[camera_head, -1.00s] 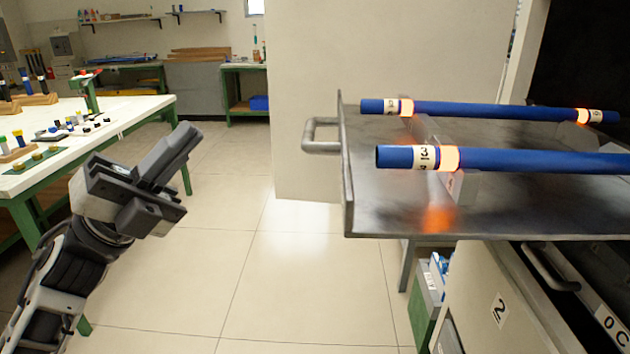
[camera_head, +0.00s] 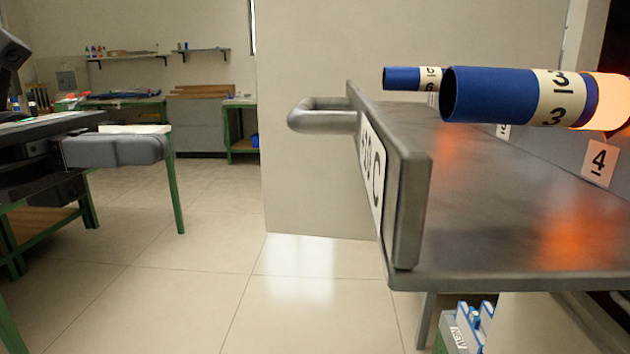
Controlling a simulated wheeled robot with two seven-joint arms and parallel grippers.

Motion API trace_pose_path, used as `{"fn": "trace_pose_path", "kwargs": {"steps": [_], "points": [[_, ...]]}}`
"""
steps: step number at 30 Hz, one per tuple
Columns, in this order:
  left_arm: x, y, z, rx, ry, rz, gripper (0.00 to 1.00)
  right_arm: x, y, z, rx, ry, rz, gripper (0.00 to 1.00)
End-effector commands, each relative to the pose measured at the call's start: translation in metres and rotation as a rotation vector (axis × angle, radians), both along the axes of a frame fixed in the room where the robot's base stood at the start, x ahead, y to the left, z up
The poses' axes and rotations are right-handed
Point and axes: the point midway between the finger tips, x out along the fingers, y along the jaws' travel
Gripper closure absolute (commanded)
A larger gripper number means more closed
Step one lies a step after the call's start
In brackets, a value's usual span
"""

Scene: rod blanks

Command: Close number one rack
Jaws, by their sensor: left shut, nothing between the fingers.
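A grey metal rack (camera_head: 480,232) is pulled out at the right, its front plate facing left. A bar handle (camera_head: 318,116) sticks out from the plate, and a partly readable label ending in "C" (camera_head: 372,172) is on it. No rack number shows on it. My left gripper (camera_head: 160,150) is at the left edge, shut and empty, well apart from the handle. My right gripper is not in view.
A card marked 4 (camera_head: 598,162) stands at a rod support on the rack. A blue and white item (camera_head: 468,325) is below the rack. Green-legged tables stand at the left and back. The tiled floor (camera_head: 290,270) between gripper and rack is clear.

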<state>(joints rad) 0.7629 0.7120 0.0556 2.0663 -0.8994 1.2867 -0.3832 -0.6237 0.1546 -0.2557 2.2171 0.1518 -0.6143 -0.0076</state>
Motion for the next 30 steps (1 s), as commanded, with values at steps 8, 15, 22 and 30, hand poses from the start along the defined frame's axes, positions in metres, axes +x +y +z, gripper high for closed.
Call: {"fn": "trace_pose_path", "kwargs": {"steps": [8,15,22,30], "points": [[-0.001,-0.035,0.0,0.01,-0.01,-0.003,1.0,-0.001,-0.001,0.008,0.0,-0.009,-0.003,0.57],[-0.002,-0.087,0.001,0.008,-0.008,-0.003,1.0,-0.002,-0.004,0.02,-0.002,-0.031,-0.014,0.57],[-0.002,-0.125,0.0,0.007,-0.008,-0.002,1.0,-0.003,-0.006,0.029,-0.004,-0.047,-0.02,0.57],[-0.001,-0.139,-0.001,0.008,-0.007,0.002,1.0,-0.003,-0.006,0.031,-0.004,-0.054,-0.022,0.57]]}}
